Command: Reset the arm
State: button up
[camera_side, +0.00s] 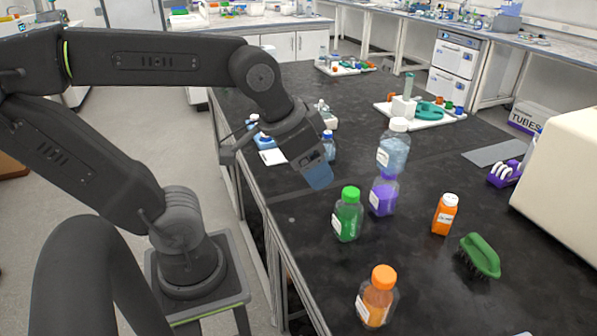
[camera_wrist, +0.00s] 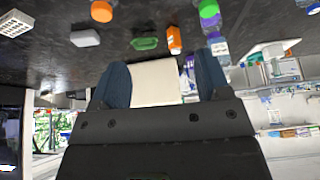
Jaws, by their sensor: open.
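My gripper (camera_side: 318,177) hangs over the left edge of the black bench in the side view, its blue fingertips pointing down and to the right. It is apart from the bottles. In the wrist view my gripper (camera_wrist: 162,75) shows two blue fingers spread wide, with nothing held between them. The wrist view is upside down, with the bench along its top. A beige box (camera_wrist: 156,84) shows in the background between the fingers.
The green bottle (camera_side: 348,214) stands nearest my gripper. The purple bottle (camera_side: 383,194), clear bottle (camera_side: 394,152), white-capped orange bottle (camera_side: 445,214), orange-capped bottle (camera_side: 376,297) and green brush (camera_side: 481,256) are farther right. A small blue bottle (camera_side: 328,146) is behind my gripper.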

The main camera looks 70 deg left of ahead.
jog(key=shift+s+f, duration=0.85)
jog(key=shift+s, duration=0.15)
